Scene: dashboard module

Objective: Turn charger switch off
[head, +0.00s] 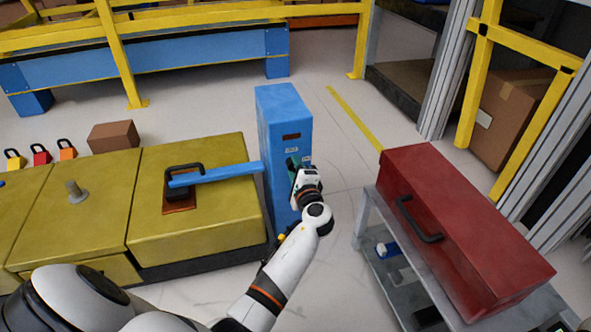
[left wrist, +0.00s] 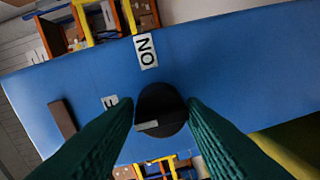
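The charger is an upright blue box (head: 284,105) in the middle of the head view. In the left wrist view its blue face (left wrist: 90,72) carries a round black switch knob (left wrist: 160,100) with a grey mark on its edge. A white "ON" label (left wrist: 146,51) is above the knob, and another label (left wrist: 110,102) is partly hidden by a finger. My left gripper (head: 297,163) is at the box's face; its green fingers (left wrist: 162,108) are apart, one on each side of the knob. Whether they touch it is unclear. My right gripper is not in view.
A yellow cabinet (head: 205,225) with a black handle and blue bar stands left of the charger. A red toolbox (head: 455,225) lies on a grey cart at the right. Padlocks and a brown box (head: 113,136) are at the left. Open floor lies behind the charger.

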